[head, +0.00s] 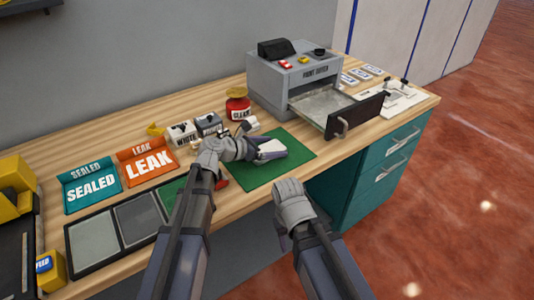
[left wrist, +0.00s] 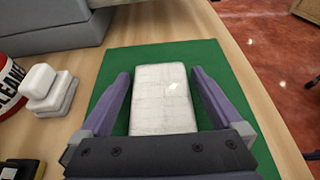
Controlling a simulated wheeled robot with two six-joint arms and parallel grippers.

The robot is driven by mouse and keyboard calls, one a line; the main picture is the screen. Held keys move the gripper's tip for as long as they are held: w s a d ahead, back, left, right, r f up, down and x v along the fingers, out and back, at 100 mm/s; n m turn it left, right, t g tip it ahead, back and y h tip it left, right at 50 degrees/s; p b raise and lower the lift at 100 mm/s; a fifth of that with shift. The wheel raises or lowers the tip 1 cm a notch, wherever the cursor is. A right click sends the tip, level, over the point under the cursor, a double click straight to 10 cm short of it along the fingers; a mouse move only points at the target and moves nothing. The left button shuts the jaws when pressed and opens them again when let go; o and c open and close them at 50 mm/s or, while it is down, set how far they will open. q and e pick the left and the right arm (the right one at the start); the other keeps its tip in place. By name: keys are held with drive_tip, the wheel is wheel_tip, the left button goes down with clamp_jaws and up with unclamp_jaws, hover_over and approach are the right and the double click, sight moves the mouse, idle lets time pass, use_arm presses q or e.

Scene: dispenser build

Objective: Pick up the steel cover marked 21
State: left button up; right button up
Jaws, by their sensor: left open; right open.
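A pale, light-grey rectangular block (head: 272,147) with faint tile-like lines lies on the green mat (head: 295,145). I cannot read a 21 on it, so I cannot tell whether it is the steel cover. My left gripper (head: 262,152) is open at the block. In the left wrist view its purple fingers stand on either side of the block (left wrist: 163,98), with green mat showing in the gaps. My right gripper (head: 290,187) is open and empty in front of the table edge. Pale stacked pieces (left wrist: 48,90) sit beside the mat; no marking on them is readable.
A grey machine (head: 285,85) with an open drawer (head: 340,112) stands behind the mat. A red jar (head: 237,107) is at the back. SEALED (head: 92,187) and LEAK (head: 148,162) trays and a dark two-part tray (head: 118,224) lie left. White cards and fixtures (head: 390,97) are far right.

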sight(271, 148)
use_arm(q)
drive_tip(key=c, duration=1.3)
wheel_tip(271, 148, up, 10)
drive_tip(key=p, duration=1)
